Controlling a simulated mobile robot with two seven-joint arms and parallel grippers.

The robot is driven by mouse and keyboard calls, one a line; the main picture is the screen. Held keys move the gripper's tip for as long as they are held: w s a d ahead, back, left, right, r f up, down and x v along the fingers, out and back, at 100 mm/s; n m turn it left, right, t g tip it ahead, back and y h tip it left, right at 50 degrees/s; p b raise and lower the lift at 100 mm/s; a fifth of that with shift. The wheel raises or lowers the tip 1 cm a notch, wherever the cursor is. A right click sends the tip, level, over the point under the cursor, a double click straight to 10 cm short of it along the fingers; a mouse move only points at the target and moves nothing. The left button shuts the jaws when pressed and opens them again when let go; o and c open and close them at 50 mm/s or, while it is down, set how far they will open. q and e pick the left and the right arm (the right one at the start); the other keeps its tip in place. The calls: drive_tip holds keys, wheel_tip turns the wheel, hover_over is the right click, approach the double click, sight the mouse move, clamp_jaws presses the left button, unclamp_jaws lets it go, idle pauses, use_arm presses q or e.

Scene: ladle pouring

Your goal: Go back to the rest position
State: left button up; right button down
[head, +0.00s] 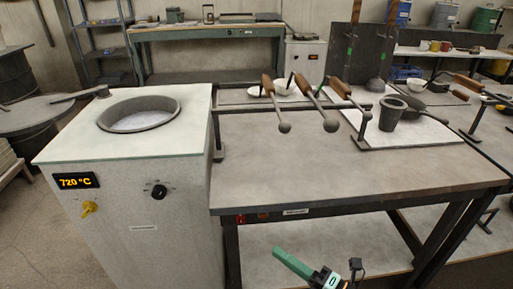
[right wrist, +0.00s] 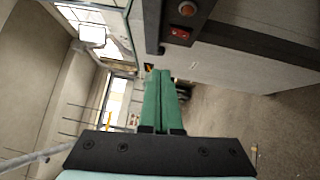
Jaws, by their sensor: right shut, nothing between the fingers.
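My right gripper (head: 279,254) is at the bottom of the head view, in front of the workbench and low, near the level of its lower shelf. Its green fingers are pressed together with nothing between them. My left gripper is in neither view.
The workbench (head: 330,180) has a clear front top. A rack holds several ladles (head: 331,124) at its back, beside a dark crucible (head: 391,112) on a white board. A furnace (head: 142,190) reading 720 °C stands left, its round pot (head: 138,101) open.

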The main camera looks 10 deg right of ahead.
drive_tip(key=s+d+f+m+g+h, duration=0.2)
drive_tip(key=s+f+m+h, duration=0.45)
drive_tip(key=m, duration=0.65)
drive_tip(key=s+d+f+m+g+h, duration=0.2)
drive_tip(key=s+f+m+g+h, duration=0.15)
drive_tip(key=s+f+m, duration=0.7)
use_arm(q)
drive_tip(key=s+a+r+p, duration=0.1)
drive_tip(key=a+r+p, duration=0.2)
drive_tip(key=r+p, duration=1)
drive_tip(key=p, duration=0.5)
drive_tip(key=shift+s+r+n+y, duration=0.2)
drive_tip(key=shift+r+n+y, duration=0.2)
use_arm(e)
wheel_tip(320, 180, up, 15)
drive_tip(key=w+d+m+t+h, duration=0.1)
drive_tip(key=w+d+m, duration=0.1)
drive_tip(key=shift+w+d, duration=0.25)
drive_tip(key=shift+d, duration=0.05)
